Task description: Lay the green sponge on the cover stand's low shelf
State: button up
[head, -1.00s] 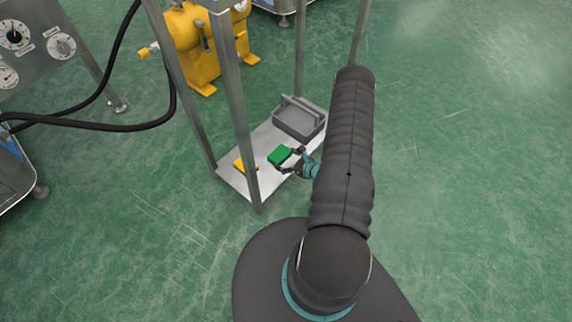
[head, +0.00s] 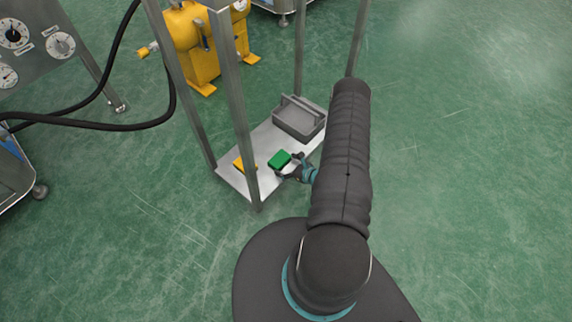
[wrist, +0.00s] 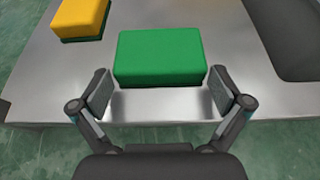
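The green sponge (head: 279,159) lies on the cover stand's low shelf (head: 233,181), between a yellow sponge and a grey tray. In the wrist view the green sponge (wrist: 160,57) sits flat just beyond my fingertips, with bare metal showing between it and my palm. My gripper (head: 291,168) is at the shelf's near edge; in the wrist view my gripper (wrist: 158,92) has its two fingers spread wide with nothing between them. The fingers appear clear of the sponge.
The yellow sponge (wrist: 80,17) with a green underside lies to the left on the shelf. A grey tray (head: 299,122) with a handle stands at the back right. Upright metal posts (head: 237,110) frame the shelf. A yellow machine (head: 199,50) and black hoses are behind left.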

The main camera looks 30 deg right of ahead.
jog(key=shift+r+p, duration=0.3)
jog(key=v, duration=1.2)
jog(key=shift+f, duration=0.15)
